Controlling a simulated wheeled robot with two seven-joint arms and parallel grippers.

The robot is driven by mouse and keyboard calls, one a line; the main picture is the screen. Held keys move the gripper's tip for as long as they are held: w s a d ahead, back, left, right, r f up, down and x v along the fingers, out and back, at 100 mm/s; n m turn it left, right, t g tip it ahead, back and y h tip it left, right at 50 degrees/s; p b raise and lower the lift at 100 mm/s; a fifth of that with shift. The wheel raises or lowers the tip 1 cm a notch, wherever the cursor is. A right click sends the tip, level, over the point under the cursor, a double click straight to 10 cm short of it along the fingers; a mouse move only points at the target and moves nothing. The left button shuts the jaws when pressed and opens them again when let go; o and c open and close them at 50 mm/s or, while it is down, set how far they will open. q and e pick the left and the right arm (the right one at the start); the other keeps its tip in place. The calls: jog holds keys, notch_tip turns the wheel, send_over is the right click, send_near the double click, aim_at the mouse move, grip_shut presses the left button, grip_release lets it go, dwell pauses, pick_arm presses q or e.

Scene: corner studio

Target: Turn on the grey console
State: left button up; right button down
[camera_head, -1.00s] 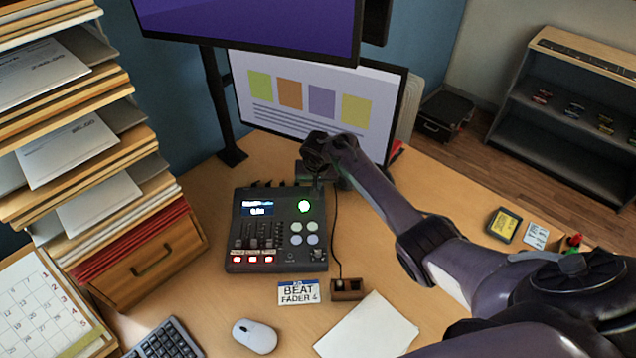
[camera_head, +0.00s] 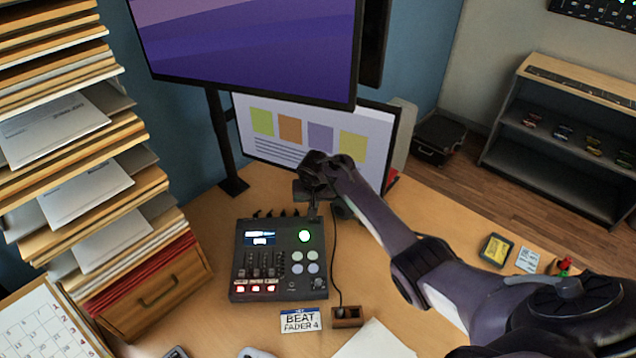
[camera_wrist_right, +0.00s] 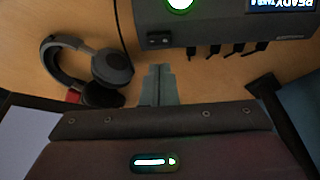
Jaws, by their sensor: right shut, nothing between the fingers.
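The grey console (camera_head: 250,272) stands on the desk with its display (camera_head: 260,238) lit, a round green light (camera_head: 305,236) glowing and red-lit buttons along its front. In the right wrist view the console (camera_wrist_right: 215,28) is upside down at the top, its display (camera_wrist_right: 282,5) reading "READY" and more text. A small black rocker switch (camera_wrist_right: 158,39) is on its back side; I cannot tell which way it is tipped. My right gripper (camera_head: 313,212) is behind the console's back right corner. Its shut, empty fingertips (camera_wrist_right: 159,72) are apart from the switch. My left gripper is out of view.
Several cables (camera_wrist_right: 228,49) leave the console's back beside the switch. Headphones (camera_wrist_right: 92,72) lie close to my right gripper. A monitor (camera_head: 380,140) stands behind. A "BEAT FADER 4" card (camera_head: 301,320) and small wooden box (camera_head: 347,317) are in front. Stacked folders (camera_head: 90,200) stand left.

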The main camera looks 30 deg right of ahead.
jog(key=s+d+v, duration=0.1)
jog(key=v, duration=0.8)
jog(key=shift+d, duration=0.25)
jog(key=shift+f, duration=0.15)
